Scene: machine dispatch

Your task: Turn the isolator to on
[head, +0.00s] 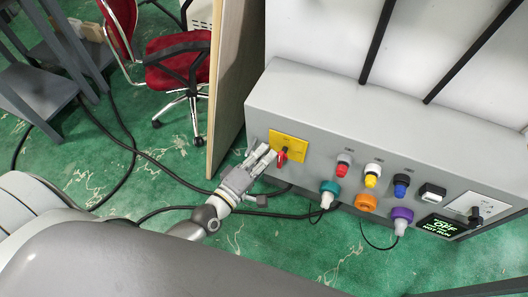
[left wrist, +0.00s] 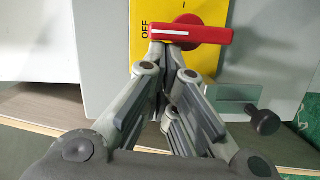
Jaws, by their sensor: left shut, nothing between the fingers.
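The isolator is a yellow plate (head: 293,148) with a red handle (head: 282,157) at the left end of the grey panel's front. In the left wrist view, the red handle (left wrist: 190,33) lies crosswise on the yellow plate (left wrist: 195,12), its white-lined end beside the word OFF. An "I" mark shows above the handle. My left gripper (head: 272,153) is shut and empty, with its fingertips (left wrist: 172,52) at the handle's lower edge near the white-lined end. I cannot tell whether they touch it. My right gripper is not in view.
The grey panel (head: 345,107) also carries red, yellow and blue buttons, coloured connectors, a dark display (head: 441,227) reading OFF and a black-handled switch (head: 475,214). A wooden board (head: 226,85) stands close left of the panel. A red chair (head: 178,55) and cables are on the green floor.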

